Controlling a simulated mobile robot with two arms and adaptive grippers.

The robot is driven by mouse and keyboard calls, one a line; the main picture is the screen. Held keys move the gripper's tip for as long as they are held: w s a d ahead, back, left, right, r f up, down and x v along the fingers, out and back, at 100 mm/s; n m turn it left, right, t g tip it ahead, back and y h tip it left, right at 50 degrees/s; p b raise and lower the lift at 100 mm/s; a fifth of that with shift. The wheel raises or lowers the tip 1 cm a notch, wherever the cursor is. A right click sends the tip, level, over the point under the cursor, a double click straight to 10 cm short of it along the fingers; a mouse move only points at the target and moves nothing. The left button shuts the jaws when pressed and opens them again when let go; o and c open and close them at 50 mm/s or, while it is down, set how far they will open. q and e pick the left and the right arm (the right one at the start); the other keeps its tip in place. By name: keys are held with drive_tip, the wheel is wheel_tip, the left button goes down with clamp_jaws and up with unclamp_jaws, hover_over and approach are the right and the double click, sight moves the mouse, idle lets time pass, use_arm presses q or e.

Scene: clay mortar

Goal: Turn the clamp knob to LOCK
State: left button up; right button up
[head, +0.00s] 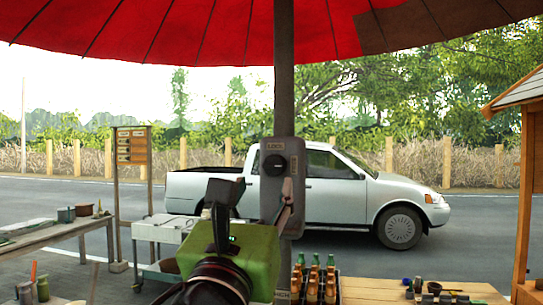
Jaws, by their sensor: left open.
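The clamp is a grey plate (269,201) fixed on the dark upright pole of the umbrella. Its round black clamp knob (273,165) sits in the plate's upper part. A small label reading LOCK (273,146) is above the knob, and a second label is at its lower right, too small to read. My left gripper (256,192), with a green body, reaches up from the bottom in front of the plate. Its fingers are apart and appear just below the knob, one to each side, with nothing between them. The lower plate is partly hidden. My right gripper is out of view.
A red umbrella canopy (190,35) is overhead. Several bottles (315,282) stand in a crate to the right of my gripper. A wooden table (380,290) is at lower right, a workbench (60,238) at left. A white pickup (345,200) is on the road behind.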

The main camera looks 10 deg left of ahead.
sight(273, 166)
use_arm(q)
drive_tip(key=p+x, duration=0.3)
drive_tip(key=x, duration=0.4)
drive_tip(key=shift+w+r, duration=0.2)
drive_tip(key=shift+w, duration=0.2)
drive_tip(key=shift+c, duration=0.7)
drive_tip(key=c, duration=0.9)
